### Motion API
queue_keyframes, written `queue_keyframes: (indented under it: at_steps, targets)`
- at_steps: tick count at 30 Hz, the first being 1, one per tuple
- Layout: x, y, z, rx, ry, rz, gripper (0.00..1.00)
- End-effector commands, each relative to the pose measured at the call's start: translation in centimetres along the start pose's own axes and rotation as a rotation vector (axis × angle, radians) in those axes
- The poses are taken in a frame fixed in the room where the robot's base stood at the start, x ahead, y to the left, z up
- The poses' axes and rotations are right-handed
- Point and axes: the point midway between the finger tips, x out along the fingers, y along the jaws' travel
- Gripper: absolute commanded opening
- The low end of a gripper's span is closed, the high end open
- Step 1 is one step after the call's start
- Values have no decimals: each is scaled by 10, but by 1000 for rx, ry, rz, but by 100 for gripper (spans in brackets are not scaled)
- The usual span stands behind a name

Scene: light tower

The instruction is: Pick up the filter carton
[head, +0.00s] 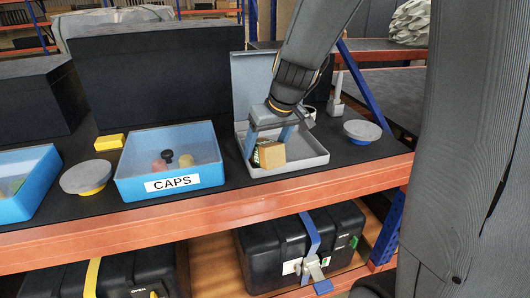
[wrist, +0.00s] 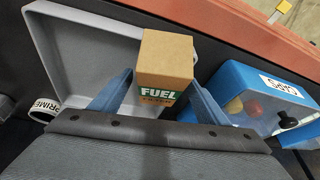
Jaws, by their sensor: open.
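The filter carton (head: 271,155) is a small brown box with a green band. It sits in the shallow grey open case, toward its left part. My gripper (head: 266,146) reaches down into the case. In the wrist view my gripper (wrist: 161,80) is open, with one blue finger on each side of the carton. Gaps show between the fingers and the carton.
The grey case (head: 308,160) has its lid raised behind. A blue CAPS bin (head: 170,185) with several caps stands left of it. A round pale-topped tin (head: 362,131) stands to the right. A yellow block (head: 109,142) lies farther left. The orange shelf edge (head: 240,212) runs in front.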

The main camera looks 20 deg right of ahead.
Motion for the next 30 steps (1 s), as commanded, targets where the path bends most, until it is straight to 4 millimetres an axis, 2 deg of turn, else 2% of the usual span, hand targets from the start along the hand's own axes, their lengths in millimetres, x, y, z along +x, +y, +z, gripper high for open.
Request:
queue_keyframes:
  at_steps: [1, 11, 17, 20, 30]
  targets:
    - [0, 0, 0, 0, 0, 0, 69]
    - [0, 0, 0, 0, 1, 0, 14]
    - [-2, 0, -1, 0, 2, 0, 14]
    - [-8, 0, -5, -1, 5, 1, 14]
    - [-65, -4, -29, -1, 7, 1, 14]
